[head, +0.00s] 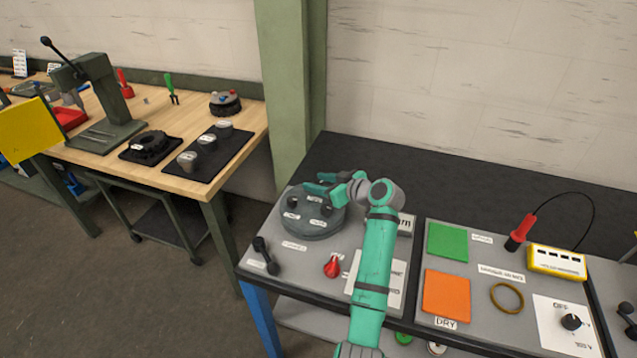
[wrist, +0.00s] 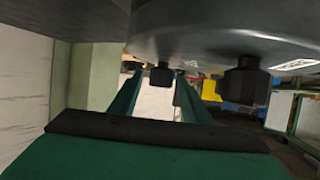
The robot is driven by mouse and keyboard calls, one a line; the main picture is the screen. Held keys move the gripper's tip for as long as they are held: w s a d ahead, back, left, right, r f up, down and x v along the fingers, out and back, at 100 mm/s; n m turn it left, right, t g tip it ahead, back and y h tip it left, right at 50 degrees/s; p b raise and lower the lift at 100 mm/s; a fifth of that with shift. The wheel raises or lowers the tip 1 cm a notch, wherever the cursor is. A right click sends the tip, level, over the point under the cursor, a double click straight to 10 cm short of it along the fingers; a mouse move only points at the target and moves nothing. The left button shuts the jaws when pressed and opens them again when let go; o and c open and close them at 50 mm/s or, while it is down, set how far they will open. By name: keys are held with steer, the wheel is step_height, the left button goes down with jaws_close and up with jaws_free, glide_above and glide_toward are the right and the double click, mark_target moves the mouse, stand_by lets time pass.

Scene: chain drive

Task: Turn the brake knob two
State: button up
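A round grey disc (head: 312,222) sits on the left panel in the head view, with small black knobs on top. One black knob (head: 292,202) is at its left and another (head: 326,210) is nearer its right. Their labels are too small to read, so I cannot tell which is brake knob two. My gripper (head: 319,184) is at the disc's far side, with its teal fingers apart. In the wrist view one black knob (wrist: 162,76) shows in line with the gap between the fingers; contact is not clear. A second knob (wrist: 243,82) shows to the right, outside the fingers.
A black lever (head: 264,255) and a red knob (head: 332,267) stand on the same panel, in front of the disc. The right panel holds a green square (head: 447,242), an orange square (head: 446,295) and a yellow box (head: 557,262). A green post (head: 288,90) rises behind.

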steer(key=shift+d, duration=0.1)
steer(key=v, duration=1)
steer(key=shift+s+d+r, duration=0.15)
steer(key=shift+s, duration=0.15)
